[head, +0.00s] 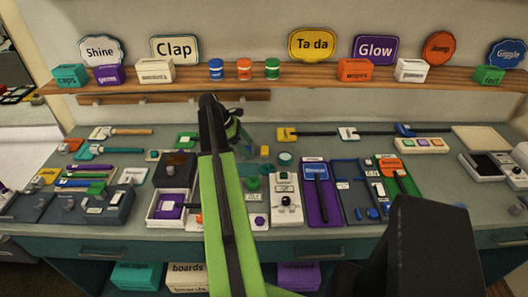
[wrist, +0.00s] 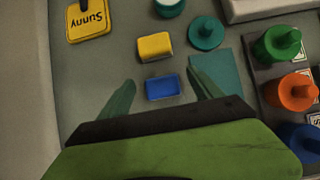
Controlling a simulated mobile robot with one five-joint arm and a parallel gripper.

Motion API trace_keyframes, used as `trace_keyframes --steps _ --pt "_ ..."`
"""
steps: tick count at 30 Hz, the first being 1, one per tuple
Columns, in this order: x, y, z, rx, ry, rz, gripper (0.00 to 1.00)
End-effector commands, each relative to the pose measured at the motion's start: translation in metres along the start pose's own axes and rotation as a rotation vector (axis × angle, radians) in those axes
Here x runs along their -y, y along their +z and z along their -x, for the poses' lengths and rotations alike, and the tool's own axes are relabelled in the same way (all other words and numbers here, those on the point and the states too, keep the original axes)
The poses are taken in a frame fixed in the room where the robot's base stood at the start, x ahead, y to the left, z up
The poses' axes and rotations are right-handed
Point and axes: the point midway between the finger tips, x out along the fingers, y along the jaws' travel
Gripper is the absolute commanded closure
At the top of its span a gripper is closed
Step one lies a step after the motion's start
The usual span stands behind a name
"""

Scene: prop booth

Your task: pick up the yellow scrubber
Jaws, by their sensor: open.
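A small yellow block that looks like the yellow scrubber (wrist: 154,46) lies on the grey worktop in the wrist view, ahead of my gripper. In the head view the scrubber (head: 264,151) is a small yellow patch just right of my arm. My gripper (wrist: 161,82) is open and empty, its two green fingers apart. A small blue block (wrist: 163,88) lies between the fingers in the picture, nearer than the scrubber. Whether the fingers reach worktop height cannot be told. In the head view my arm partly hides the gripper (head: 233,122).
A yellow "Sunny" paddle (wrist: 88,22) lies at upper left. A teal round knob (wrist: 206,33) and a teal flat square (wrist: 214,74) are right of the scrubber. Green, orange and blue pegs (wrist: 291,92) stand further right. A wooden shelf (head: 320,77) runs behind the worktop.

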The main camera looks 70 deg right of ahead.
Motion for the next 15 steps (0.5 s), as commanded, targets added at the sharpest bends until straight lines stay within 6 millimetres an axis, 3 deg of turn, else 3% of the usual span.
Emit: trace_keyframes --steps 8,15 --pt "0.001 0.011 -0.007 0.000 0.002 0.002 0.25" --pt "0.001 0.046 -0.030 0.000 0.002 0.002 0.25"
